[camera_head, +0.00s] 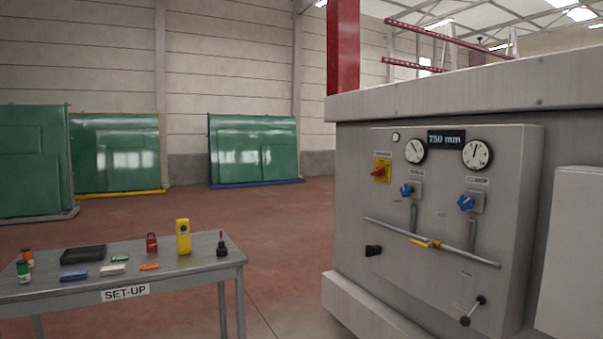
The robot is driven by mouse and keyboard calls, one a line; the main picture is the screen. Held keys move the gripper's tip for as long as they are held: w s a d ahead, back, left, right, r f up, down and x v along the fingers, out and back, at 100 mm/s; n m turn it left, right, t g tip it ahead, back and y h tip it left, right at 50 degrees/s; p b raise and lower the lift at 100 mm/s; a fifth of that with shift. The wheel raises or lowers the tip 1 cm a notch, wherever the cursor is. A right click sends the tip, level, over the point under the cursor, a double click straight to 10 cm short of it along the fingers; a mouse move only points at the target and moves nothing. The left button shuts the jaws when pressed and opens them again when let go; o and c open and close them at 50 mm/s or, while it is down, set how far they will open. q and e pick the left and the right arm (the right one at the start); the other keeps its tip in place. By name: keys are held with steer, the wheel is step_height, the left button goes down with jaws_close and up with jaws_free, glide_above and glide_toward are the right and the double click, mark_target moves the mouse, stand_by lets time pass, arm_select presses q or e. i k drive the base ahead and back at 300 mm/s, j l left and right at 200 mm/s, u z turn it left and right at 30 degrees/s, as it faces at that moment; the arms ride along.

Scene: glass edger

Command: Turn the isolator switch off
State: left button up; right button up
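The isolator switch (380,171) looks to be the red rotary handle on a yellow plate, at the upper left of the grey machine's control panel (456,222). Its red handle lies tilted rather than straight upright or level. The label above it is too small to read. Neither of my grippers shows in the head view, so nothing covers the switch.
The panel also carries two gauges (476,154), blue knobs (408,190), a pipe with a yellow valve (425,243) and a crank (473,311). A set-up table (197,265) with small tools, a red padlock (151,243) and a yellow device (183,237) stands left. Floor between is clear.

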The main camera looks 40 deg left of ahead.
mark_target(379, 171)
steer(key=u, duration=0.9)
steer(key=i+j, duration=0.15)
steer(key=i, duration=0.2)
steer(key=i+j, duration=0.2)
steer(key=i, duration=0.15)
